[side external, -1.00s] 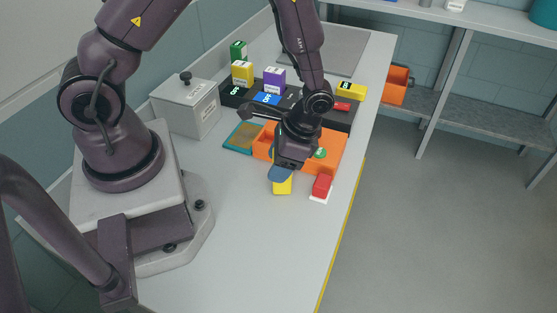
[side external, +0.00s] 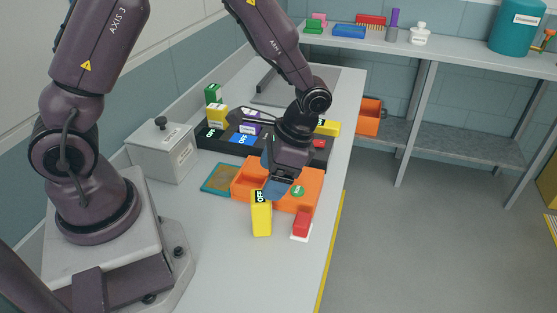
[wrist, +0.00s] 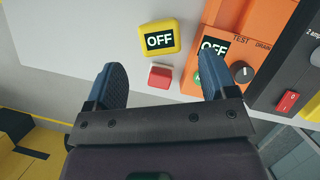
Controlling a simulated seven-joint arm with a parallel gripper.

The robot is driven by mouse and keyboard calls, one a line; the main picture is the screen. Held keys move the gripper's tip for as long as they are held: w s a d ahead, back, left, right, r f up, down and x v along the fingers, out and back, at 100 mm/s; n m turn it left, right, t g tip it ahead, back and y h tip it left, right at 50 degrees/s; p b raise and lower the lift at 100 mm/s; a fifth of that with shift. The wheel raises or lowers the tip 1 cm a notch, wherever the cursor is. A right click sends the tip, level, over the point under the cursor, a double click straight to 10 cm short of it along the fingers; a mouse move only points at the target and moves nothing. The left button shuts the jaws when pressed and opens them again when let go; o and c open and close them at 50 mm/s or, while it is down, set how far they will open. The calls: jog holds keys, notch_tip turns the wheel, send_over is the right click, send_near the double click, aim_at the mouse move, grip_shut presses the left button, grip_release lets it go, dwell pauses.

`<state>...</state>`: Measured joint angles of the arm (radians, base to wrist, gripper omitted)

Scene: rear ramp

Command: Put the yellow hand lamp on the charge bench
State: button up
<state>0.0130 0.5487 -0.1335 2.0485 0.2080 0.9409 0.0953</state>
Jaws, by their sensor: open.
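A yellow block-shaped lamp (side external: 261,218) with a dark OFF panel stands upright on the grey worktop, in front of the orange unit. The wrist view shows its yellow top (wrist: 175,30) and OFF panel beyond my fingers. My gripper (side external: 276,184) is open and empty, above the front of the orange unit and apart from the lamp. In the wrist view my gripper (wrist: 162,82) has its blue fingers spread. A long black unit (side external: 212,139) with OFF panels and several blocks lies behind the orange unit; I cannot read whether it is the charge bench.
The orange unit (side external: 310,190) reads TEST and DRAIN in the wrist view. A red block (side external: 302,221) on a white pad is right of the lamp. Another yellow block (side external: 217,115) stands at the black unit. A lidded grey box (side external: 160,155) is left.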

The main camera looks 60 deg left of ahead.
notch_tip(320, 180, up, 14)
jog(key=s+n+t, duration=0.2)
jog(key=t, duration=0.2)
jog(key=s+a+r+n+t+h, duration=0.1)
jog(key=s+a+r+n+t, duration=0.1)
jog(key=s+r+t, duration=0.3)
jog(key=s+r, duration=0.2)
jog(key=s, duration=0.1)
jog(key=shift+r+t+h, duration=0.3)
jog(key=shift+r+h, duration=0.1)
